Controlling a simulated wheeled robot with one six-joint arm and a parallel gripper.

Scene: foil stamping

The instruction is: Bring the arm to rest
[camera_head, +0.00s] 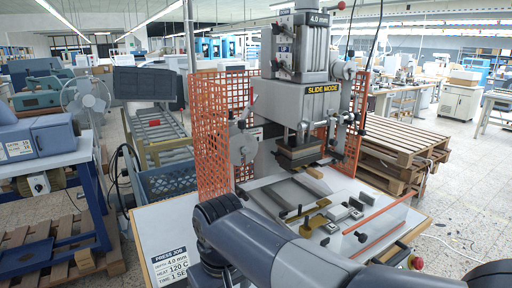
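My arm (290,248) crosses the bottom of the view, its grey links running from a dark joint at the lower middle towards the lower right. My gripper is not in view, so what it holds cannot be told. Behind the arm stands the foil stamping press (303,100) with a yellow "SLIDE MODE" label. Its stamping head (298,154) hangs above the bed, with a gap between them. Part of the bed is hidden by my arm.
Orange mesh guards (212,130) flank the press. A clear panel with an orange edge (380,222) stands at the bed's right. A job sign (170,265) lies at lower left. A blue crate (168,184) is left of the press; wooden pallets (405,140) are stacked right.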

